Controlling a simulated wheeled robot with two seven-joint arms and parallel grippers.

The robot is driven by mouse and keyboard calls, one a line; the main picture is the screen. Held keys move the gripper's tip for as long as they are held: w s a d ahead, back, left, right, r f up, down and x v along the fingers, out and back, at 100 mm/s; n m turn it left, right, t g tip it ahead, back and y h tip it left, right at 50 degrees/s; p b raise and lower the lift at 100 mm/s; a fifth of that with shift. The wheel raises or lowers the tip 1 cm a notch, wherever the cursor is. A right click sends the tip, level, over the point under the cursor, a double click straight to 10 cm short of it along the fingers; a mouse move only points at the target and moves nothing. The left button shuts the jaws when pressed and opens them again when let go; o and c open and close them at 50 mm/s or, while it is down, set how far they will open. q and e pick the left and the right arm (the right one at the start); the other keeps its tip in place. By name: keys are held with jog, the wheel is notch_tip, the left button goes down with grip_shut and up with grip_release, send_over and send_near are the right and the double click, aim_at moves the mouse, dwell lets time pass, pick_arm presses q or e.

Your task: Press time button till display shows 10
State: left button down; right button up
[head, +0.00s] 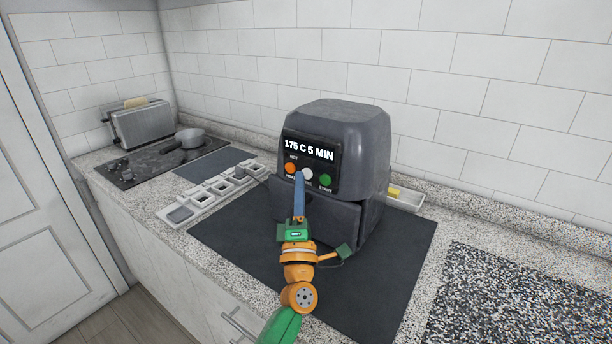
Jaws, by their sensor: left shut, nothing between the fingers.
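The dark grey air fryer (345,150) stands on a black mat (235,228) on the counter. Its display (309,149) reads "175 C 5 MIN". Below the display are an orange button (290,168), a white button (307,174) in the middle and a green button (325,181) labelled START. My left gripper (300,180) is shut and empty, its tip at the lower left of the white button. I cannot tell whether it touches the button. The gripper partly hides the labels under the orange and white buttons. My right gripper is not in view.
A white tray with square compartments (203,199) lies left of the mat. A speckled board (490,290) lies at the right. A tiled wall closes the back.

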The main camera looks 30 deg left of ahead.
pick_arm(q)
jog(key=shift+w+b, duration=0.3)
jog(key=shift+w, duration=0.3)
dwell(0.6)
jog(key=shift+s, duration=0.1)
jog(key=shift+s+p, duration=0.5)
jog(key=shift+s, duration=0.25)
jog(key=shift+s, duration=0.2)
jog(key=s+p, duration=0.1)
jog(key=s, duration=0.1)
jog(key=s+p, duration=0.1)
jog(key=s, duration=0.1)
jog(key=shift+s+a, duration=0.2)
jog(key=shift+s, duration=0.05)
dwell(0.5)
